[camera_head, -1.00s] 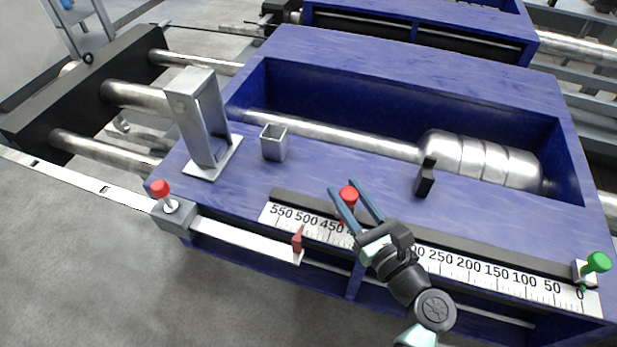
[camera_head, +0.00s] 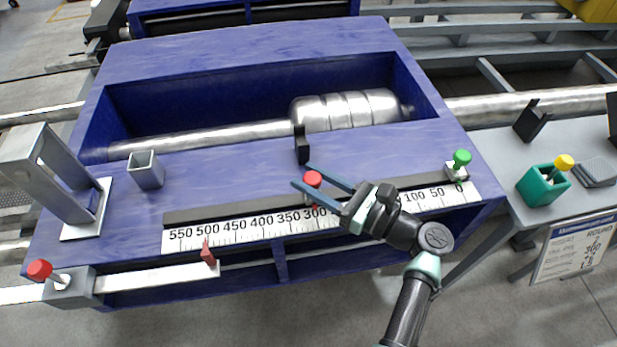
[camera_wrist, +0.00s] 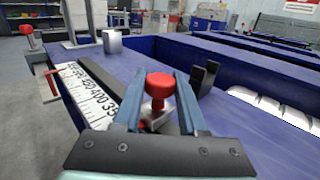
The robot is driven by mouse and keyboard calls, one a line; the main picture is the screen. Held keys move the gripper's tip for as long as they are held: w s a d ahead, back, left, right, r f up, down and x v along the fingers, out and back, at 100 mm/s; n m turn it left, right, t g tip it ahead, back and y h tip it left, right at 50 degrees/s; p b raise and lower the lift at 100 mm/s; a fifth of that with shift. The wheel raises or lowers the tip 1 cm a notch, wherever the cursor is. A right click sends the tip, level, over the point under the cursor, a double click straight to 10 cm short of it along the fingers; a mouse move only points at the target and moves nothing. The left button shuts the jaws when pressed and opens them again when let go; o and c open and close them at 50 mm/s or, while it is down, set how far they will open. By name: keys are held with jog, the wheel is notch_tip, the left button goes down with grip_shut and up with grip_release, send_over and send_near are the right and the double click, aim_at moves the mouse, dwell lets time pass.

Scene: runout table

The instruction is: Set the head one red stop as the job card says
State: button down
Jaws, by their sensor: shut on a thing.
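A stop with a red knob (camera_head: 313,179) stands at the rail above the number scale (camera_head: 240,236), close to the 300 mark. A second red knob (camera_head: 39,269) sits on a grey block on the flat bar at left, with a red pointer (camera_head: 208,254) at the bar's end. The job card (camera_head: 577,246) hangs at the right; "ROUND" and what looks like 300 show, smaller print is unreadable.
A green-knobbed stop (camera_head: 461,160) stands near 0. A black block (camera_head: 302,146) stands just behind the gripped stop. A grey square cup (camera_head: 147,170) and steel bracket stand left.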

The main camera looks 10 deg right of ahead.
jog(key=shift+c, duration=2.4)
grip_release()
jog(key=v, duration=1.3)
